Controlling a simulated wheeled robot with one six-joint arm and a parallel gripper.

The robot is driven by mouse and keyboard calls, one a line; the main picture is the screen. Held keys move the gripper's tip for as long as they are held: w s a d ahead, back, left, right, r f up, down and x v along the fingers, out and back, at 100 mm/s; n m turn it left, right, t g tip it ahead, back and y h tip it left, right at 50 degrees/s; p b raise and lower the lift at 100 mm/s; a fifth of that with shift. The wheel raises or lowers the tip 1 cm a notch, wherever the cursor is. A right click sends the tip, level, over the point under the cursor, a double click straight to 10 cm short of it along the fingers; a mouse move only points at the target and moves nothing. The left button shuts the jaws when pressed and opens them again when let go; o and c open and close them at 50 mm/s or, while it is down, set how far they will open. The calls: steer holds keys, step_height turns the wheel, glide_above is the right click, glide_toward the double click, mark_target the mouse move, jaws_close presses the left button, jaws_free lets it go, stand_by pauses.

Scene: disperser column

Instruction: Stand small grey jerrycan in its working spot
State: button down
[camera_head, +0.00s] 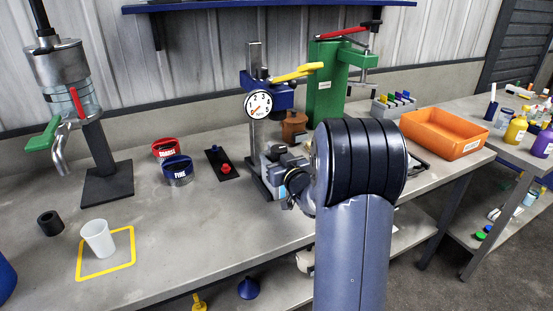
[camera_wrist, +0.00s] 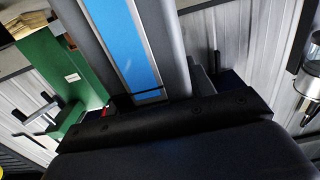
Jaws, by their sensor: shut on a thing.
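The small grey jerrycan (camera_head: 269,181) shows only in part, as a pale grey body at the foot of the middle column stand (camera_head: 254,140) in the head view. My gripper (camera_head: 288,174) is shut on it from the right, and my arm hides much of that side. The stand carries a round dial (camera_head: 258,104), a blue head and a yellow lever (camera_head: 297,74). I cannot tell whether the jerrycan touches the stand's dark base. In the wrist view a dark bar and a dark mass fill the lower part, and the fingertips cannot be made out.
A green press (camera_head: 324,85) stands behind my arm, with a brown pot (camera_head: 293,127) before it. A black plate with red and blue knobs (camera_head: 222,163) lies left of the stand. Farther left are coarse and fine rings (camera_head: 177,170) and a white cup (camera_head: 98,238). An orange tray (camera_head: 443,133) is right.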

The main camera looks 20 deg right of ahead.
steer(key=shift+w+r, duration=0.1)
steer(key=shift+w, duration=0.35)
steer(key=c, duration=0.5)
jaws_free()
steer(key=shift+s, duration=0.1)
steer(key=s, duration=1)
steer(key=shift+s+d, duration=0.15)
steer(key=shift+s, duration=0.2)
steer(key=w, duration=1)
steer(key=shift+w+a, duration=0.2)
steer(key=shift+w, duration=0.15)
steer(key=shift+s, duration=0.35)
